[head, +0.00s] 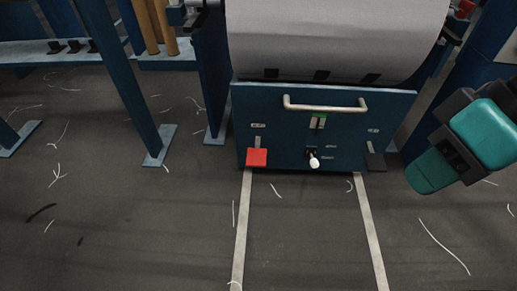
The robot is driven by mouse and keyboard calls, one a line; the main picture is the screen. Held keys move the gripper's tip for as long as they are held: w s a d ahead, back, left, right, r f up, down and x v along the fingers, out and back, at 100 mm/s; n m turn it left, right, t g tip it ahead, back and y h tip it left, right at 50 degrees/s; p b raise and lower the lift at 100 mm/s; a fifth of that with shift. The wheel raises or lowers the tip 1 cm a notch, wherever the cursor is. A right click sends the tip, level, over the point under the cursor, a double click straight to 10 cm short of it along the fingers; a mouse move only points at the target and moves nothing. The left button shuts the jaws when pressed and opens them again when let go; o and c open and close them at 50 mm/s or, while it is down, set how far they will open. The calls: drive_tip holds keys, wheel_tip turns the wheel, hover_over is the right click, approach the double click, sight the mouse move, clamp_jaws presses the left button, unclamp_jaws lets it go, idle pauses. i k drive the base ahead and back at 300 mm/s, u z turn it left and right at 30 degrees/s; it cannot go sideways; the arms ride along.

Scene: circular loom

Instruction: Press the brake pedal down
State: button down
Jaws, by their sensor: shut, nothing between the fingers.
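A blue panel (280,122) stands at the foot of the loom, with two pedals along its lower edge. A red pedal (257,157) is at its lower left. A black pedal (376,161) is at its lower right. Small labels sit above both pedals but are too small to read, so I cannot tell from them which is the brake. Both pedals look uncovered. Part of my own arm shows at the right edge, to the right of the black pedal and apart from it. I cannot make out my gripper or its fingers.
A metal bar handle (325,104) spans the panel's top, and a white-tipped lever (314,161) sticks out between the pedals. Above is a large grey fabric roll (335,40). A blue post (128,85) stands at left. The floor before the panel is clear except for thread scraps and two pale stripes.

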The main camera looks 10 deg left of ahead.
sight(256, 157)
drive_tip(key=u, duration=0.2)
drive_tip(key=i, duration=0.35)
drive_tip(key=u, duration=0.6)
